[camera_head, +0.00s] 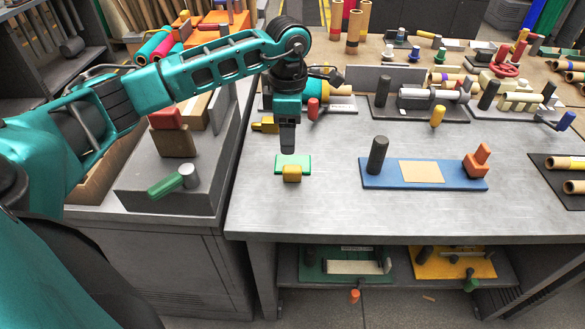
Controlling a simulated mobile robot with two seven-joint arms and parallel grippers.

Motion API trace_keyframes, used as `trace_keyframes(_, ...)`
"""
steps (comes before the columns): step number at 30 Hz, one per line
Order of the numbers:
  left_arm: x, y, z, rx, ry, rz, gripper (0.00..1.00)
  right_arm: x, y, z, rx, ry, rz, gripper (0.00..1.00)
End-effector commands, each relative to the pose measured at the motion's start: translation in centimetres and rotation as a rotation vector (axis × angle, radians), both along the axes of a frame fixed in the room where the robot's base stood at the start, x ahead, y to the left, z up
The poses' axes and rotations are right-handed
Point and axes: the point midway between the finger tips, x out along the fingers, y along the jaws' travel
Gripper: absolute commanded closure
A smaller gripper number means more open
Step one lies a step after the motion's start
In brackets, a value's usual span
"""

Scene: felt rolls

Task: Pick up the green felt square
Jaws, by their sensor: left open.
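The green felt square (303,161) lies on the grey metal table (320,215), left of the blue board. A small yellow block (292,174) is at its front edge; I cannot tell whether it rests on the felt or against it. My left gripper (287,151) points straight down over the back edge of the green square and covers part of it. It is open, with nothing seen between its fingers. Whether the fingertips touch the felt cannot be told. My right gripper is not in view.
A blue board (380,180) with a dark cylinder (377,155) and an orange-red block (477,162) lies to the right. The table front is clear.

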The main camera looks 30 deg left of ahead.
Motion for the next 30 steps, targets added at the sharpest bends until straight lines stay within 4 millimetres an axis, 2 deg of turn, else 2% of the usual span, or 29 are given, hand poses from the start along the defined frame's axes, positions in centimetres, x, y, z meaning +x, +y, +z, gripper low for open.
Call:
trace_keyframes(1,-0.1,-0.1,-1.2,-0.002,0.006,0.001,0.4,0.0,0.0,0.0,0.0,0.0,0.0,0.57)
trace_keyframes(6,0.0,-0.1,-3.9,-0.004,0.002,0.0,0.4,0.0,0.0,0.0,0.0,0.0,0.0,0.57)
trace_keyframes(13,0.1,-0.3,-5.6,-0.006,0.001,-0.001,0.4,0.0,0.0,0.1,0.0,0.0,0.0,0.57)
trace_keyframes(21,0.5,-0.6,-9.4,-0.005,0.0,-0.001,0.4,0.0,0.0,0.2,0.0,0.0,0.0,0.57)
trace_keyframes(30,0.5,-0.6,-10.0,-0.005,-0.001,-0.001,0.4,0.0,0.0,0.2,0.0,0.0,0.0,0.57)
